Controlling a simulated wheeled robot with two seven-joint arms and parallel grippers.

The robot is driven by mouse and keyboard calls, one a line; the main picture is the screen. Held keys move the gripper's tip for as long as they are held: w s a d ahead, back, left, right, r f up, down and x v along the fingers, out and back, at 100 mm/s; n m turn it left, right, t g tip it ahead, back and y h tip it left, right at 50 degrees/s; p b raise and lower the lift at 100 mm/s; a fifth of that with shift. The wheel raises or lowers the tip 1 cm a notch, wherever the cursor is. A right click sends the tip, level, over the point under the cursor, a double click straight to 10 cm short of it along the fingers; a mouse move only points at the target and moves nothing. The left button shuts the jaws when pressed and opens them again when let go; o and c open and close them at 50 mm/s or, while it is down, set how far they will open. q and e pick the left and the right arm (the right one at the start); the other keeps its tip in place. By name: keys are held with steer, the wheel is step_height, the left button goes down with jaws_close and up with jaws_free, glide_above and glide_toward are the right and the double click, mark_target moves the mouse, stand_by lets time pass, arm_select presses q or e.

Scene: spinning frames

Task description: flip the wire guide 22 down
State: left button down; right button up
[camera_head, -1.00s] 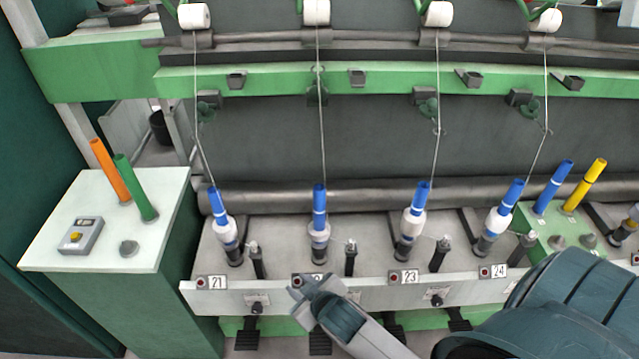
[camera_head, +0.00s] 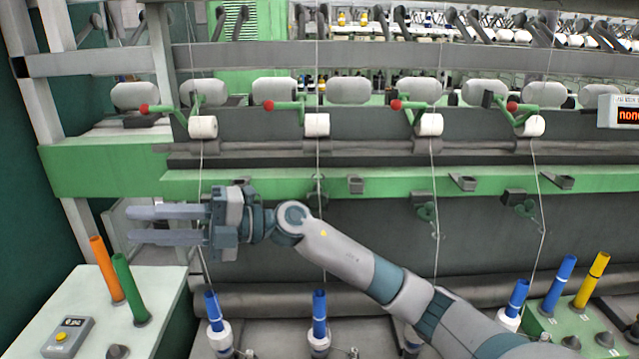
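The wire guide in the second position (camera_head: 317,191), taken as number 22, is a small dark green piece at the green rail. It looks raised against the rail's front, while the guides to its right hang below the rail. A thread runs past it from a white roller (camera_head: 317,125) down to a blue-topped bobbin (camera_head: 319,315). My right gripper (camera_head: 130,225) is open and empty, left of this guide, its two fingers pointing left. My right wrist is close to the guide in the picture; contact cannot be told. My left gripper is out of view.
Guides (camera_head: 425,207) and (camera_head: 518,198) hang under the green rail (camera_head: 400,185). My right arm crosses the second and third threads in the picture. A white-topped cabinet (camera_head: 85,310) with orange and green tubes stands at the lower left. The number plates are out of view.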

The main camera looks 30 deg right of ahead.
steer(key=w+d+r+n+g+h, duration=0.1)
steer(key=w+d+n+h, duration=0.2)
steer(key=d+h, duration=1.05)
steer(key=s+d+r+m+h, duration=0.1)
steer(key=d+r+m+h, duration=0.1)
steer(key=d, duration=0.9)
steer(key=s+d+r+m+t+h, duration=0.1)
steer(key=s+d+r+m+h, duration=0.1)
steer(key=d+r+h, duration=0.2)
steer(key=d+r, duration=0.3)
steer(key=d, duration=0.5)
steer(key=shift+r+m+h, duration=0.2)
steer(key=shift+m+h, duration=0.15)
steer(key=shift+m, duration=0.05)
steer(key=shift+f, duration=0.15)
